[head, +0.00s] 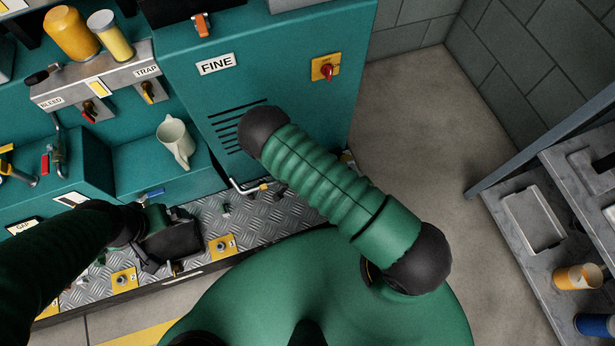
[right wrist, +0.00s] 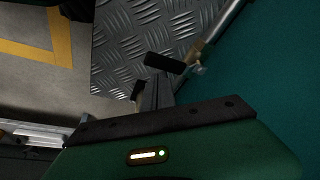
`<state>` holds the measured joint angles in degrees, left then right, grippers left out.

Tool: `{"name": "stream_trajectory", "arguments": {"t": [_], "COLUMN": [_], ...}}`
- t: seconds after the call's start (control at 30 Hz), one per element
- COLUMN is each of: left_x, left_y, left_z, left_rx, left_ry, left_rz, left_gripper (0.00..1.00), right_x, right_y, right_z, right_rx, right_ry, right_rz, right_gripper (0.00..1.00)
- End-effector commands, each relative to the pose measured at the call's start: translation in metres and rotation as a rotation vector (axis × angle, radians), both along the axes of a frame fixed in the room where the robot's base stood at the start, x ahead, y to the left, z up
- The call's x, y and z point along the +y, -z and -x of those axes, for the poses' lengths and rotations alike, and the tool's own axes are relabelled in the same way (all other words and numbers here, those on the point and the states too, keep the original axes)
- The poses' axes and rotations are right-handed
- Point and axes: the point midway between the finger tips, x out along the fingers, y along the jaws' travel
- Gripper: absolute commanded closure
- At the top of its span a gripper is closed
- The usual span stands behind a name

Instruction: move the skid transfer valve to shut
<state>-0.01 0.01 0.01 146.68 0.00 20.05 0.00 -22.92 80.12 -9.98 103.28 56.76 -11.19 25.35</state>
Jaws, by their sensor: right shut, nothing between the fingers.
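On the tread-plate skid, a bent metal pipe (head: 243,188) runs low by the teal cabinet. In the right wrist view, a black lever handle (right wrist: 164,62) sits by a brass-coloured fitting (right wrist: 196,66) on this pipe run; it looks like the skid transfer valve, though no label shows. My right gripper (right wrist: 155,88) is shut and empty, its fingertips close to the black handle; contact cannot be told.
The cabinet marked FINE (head: 215,64) has a red switch (head: 326,68). BLEED and TRAP valves are at upper left. A shelf with a tray (head: 533,219) stands right; floor between is clear.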

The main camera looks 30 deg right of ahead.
Motion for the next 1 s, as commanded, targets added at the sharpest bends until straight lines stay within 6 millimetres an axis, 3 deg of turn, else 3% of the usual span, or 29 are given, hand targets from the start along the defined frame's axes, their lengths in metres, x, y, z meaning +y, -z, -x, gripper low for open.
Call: {"name": "stream_trajectory", "arguments": {"t": [0.77, 1.0], "left_x": [0.0, 0.0], "left_y": [-0.002, 0.0], "left_z": [0.0, 0.0], "left_rx": [0.0, 0.0], "left_ry": [0.0, 0.0], "left_rz": [0.0, 0.0], "left_gripper": [0.0, 0.0], "right_x": [0.008, -0.007], "right_y": [0.002, 0.003], "right_z": [0.003, -0.004], "right_rx": [0.009, 0.007], "right_ry": [-0.006, -0.005], "right_rz": [-0.009, -0.006], "right_gripper": [1.0, 1.0]}}
